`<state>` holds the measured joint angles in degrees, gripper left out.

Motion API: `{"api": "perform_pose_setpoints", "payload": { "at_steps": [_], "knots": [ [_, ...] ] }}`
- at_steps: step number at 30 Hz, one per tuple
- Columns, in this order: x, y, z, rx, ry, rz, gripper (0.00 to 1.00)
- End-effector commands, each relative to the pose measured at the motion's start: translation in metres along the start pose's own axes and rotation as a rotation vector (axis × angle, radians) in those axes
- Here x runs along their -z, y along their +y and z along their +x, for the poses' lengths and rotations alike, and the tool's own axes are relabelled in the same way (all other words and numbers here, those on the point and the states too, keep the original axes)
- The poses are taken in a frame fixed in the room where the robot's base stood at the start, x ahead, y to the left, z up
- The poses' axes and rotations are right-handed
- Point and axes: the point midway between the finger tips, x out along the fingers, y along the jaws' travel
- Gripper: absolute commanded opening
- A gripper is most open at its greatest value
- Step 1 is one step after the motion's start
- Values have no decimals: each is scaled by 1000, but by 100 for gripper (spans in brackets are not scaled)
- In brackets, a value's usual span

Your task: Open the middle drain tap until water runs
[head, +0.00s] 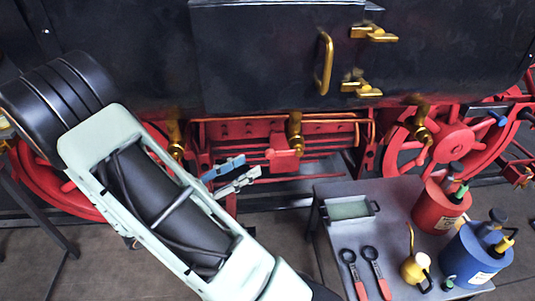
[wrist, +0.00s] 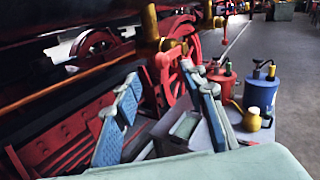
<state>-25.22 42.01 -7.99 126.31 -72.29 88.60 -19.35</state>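The middle drain tap (head: 295,127) is a brass fitting hanging under the black engine side, between two other brass taps. A red handle (head: 287,151) shows at its lower end; I cannot tell its exact angle. In the wrist view, the tap's brass body (wrist: 150,22) is at top centre and the red handle (wrist: 165,59) is just below it. My gripper (head: 250,166) is open and empty, to the left of the handle and slightly lower in the head view. In the wrist view its two blue-grey fingers (wrist: 158,78) stand wide apart, with the handle beyond their tips.
The left tap (head: 175,140) and right tap (head: 420,122) hang on either side. Red wheels and rods lie behind. At lower right a grey table (head: 315,225) holds a green-lined tray (head: 349,208), red-handled tools, a yellow oiler (head: 414,268), a red can (head: 438,208) and a blue can (head: 474,258).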

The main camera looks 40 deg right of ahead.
Motion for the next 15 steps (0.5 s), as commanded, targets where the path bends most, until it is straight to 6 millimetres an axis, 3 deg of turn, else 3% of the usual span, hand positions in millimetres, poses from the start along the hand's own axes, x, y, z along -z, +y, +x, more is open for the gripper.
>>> {"api": "perform_pose_setpoints", "payload": {
  "at_steps": [6, 15],
  "knots": [
    [-1, -2, 44, 6, 0, -1, 38],
    [0, -1, 73, 3, 2, 1, 38]
  ]
}}
